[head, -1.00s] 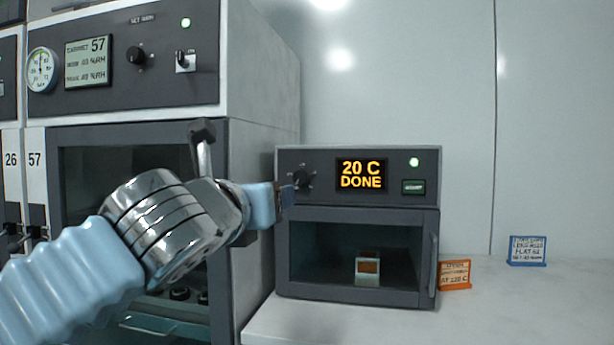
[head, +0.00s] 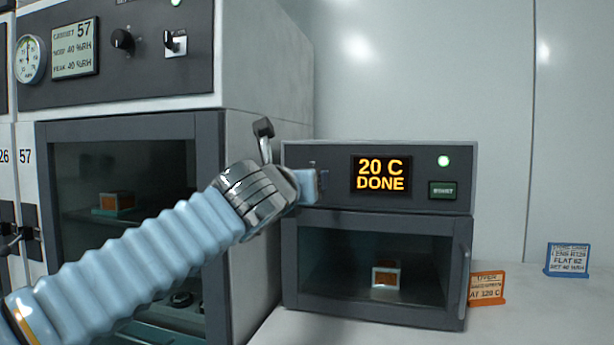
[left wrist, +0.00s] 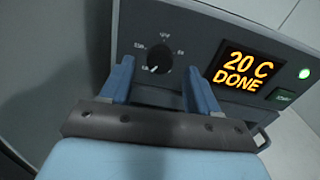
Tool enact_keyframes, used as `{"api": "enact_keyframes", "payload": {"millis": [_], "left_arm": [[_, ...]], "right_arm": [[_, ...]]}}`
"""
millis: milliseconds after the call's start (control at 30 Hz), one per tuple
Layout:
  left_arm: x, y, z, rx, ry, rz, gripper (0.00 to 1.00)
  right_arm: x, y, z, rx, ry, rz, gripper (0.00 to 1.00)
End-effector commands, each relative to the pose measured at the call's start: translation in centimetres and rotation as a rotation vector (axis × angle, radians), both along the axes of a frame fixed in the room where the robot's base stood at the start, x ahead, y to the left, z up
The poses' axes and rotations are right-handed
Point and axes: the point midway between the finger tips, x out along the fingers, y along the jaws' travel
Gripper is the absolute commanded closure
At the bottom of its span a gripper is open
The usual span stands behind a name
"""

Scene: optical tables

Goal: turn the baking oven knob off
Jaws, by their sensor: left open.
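The baking oven (head: 300,225) is a small grey unit on a white bench. Its amber display (head: 381,173) reads "20 C DONE". In the left wrist view the round black knob (left wrist: 159,56) shows on the panel, left of the display (left wrist: 246,72), its pointer toward the lower left of its printed scale. My left gripper (head: 314,184) is at the knob's end of the panel and hides most of the knob in the head view. Its blue fingers (left wrist: 160,88) are open, one to each side of the knob and below it in the wrist picture; contact cannot be told. My right gripper is out of view.
A green light (head: 443,161) and a green button (head: 442,190) sit right of the display. A small block is behind the oven window (head: 345,265). A tall cabinet (head: 250,60) stands close on the left. Orange (head: 487,289) and blue (head: 567,260) signs stand on the right.

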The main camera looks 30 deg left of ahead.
Motion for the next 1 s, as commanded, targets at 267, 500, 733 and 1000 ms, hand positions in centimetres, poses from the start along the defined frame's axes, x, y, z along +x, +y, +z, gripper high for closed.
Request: {"api": "enact_keyframes", "payload": {"millis": [267, 500, 733, 1000], "left_arm": [[2.5, 0.6, 0.0, 0.000, 0.000, 0.001, 0.39], [2.6, 0.7, 0.0, 0.000, 0.000, 0.001, 0.39], [2.6, 0.6, 0.0, 0.000, 0.000, 0.000, 0.71], [2.6, 0.6, 0.0, -0.003, -0.001, 0.000, 0.95]], "right_arm": [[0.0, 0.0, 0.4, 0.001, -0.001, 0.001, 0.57], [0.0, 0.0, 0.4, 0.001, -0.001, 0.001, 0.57], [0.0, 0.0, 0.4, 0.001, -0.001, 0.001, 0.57], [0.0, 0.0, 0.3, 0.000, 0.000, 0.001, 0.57]]}}
